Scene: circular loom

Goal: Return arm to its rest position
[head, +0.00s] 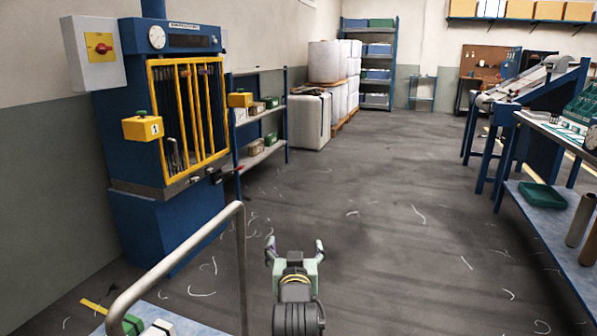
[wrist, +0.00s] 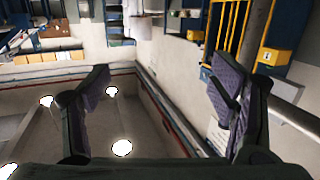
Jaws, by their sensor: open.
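My gripper (head: 294,249) is at the bottom middle of the head view, out over the open floor, with its fingers spread apart. In the wrist view my gripper (wrist: 160,100) shows its two dark fingers wide apart with nothing between them. It touches nothing that I can see. The wrist view looks tilted, with the ceiling lights and walls behind the fingers.
A metal handrail (head: 180,262) stands left of my arm. A blue machine (head: 150,215) with a yellow guard (head: 188,105) is beyond it at left. A bench (head: 545,225) with a green tray (head: 542,196) is at right. The scrap-strewn floor (head: 385,200) between is clear.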

